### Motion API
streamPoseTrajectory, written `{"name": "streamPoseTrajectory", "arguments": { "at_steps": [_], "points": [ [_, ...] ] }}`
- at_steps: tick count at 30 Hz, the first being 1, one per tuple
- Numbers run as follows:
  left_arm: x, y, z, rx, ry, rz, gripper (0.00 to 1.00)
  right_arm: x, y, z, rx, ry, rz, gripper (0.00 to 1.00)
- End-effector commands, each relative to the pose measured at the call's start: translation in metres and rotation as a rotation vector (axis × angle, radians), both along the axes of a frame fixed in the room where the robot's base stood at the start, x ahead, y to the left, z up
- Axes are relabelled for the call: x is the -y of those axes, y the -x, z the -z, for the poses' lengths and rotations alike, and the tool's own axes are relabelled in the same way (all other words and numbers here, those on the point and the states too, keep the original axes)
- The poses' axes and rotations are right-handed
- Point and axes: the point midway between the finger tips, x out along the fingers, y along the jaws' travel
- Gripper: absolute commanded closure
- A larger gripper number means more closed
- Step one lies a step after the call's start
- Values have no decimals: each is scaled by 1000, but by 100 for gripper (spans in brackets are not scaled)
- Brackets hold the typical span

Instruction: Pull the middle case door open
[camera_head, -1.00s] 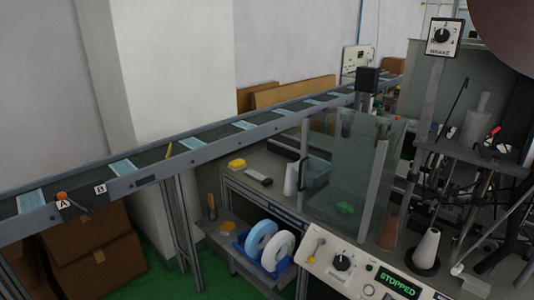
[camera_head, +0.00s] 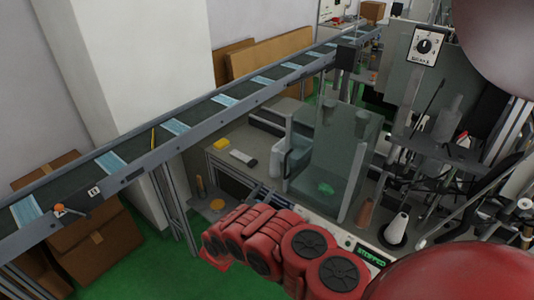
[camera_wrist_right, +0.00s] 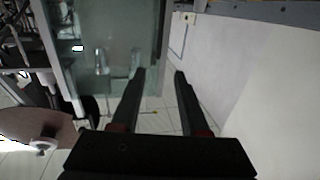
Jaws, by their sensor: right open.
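The middle case is a clear greenish glass box on the workbench in the head view, and its door (camera_head: 308,150) appears closed. A dark upright handle (camera_head: 286,163) sits at the door's left edge. My red right arm reaches in from the lower right, in front of the bench; its fingers are hard to make out there. In the right wrist view my right gripper (camera_wrist_right: 160,73) is open, with two dark fingers apart and nothing between them. A see-through greenish pane (camera_wrist_right: 108,40) lies beyond and left of the fingers. My left gripper is not in view.
A conveyor (camera_head: 150,140) carrying blue masks runs behind the bench. A white cone (camera_head: 396,229) and dark machinery stand right of the case. My arm covers much of the control panel; its green STOPPED display (camera_head: 371,255) shows. Cardboard boxes (camera_head: 95,240) sit at left.

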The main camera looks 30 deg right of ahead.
Motion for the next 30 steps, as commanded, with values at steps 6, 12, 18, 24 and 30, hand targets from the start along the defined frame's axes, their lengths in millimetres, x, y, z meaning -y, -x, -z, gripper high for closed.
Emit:
{"name": "streamPoseTrajectory", "arguments": {
  "at_steps": [6,12,18,24,30],
  "points": [
    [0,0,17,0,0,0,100,25,-15,5,0,-1,4,55],
    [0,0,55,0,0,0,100,64,-42,11,3,-2,4,55],
    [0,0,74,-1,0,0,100,101,-66,3,2,-5,2,55],
    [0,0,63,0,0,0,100,120,-79,0,2,-4,1,55],
    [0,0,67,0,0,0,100,133,-89,4,1,-7,1,55]
  ]
}}
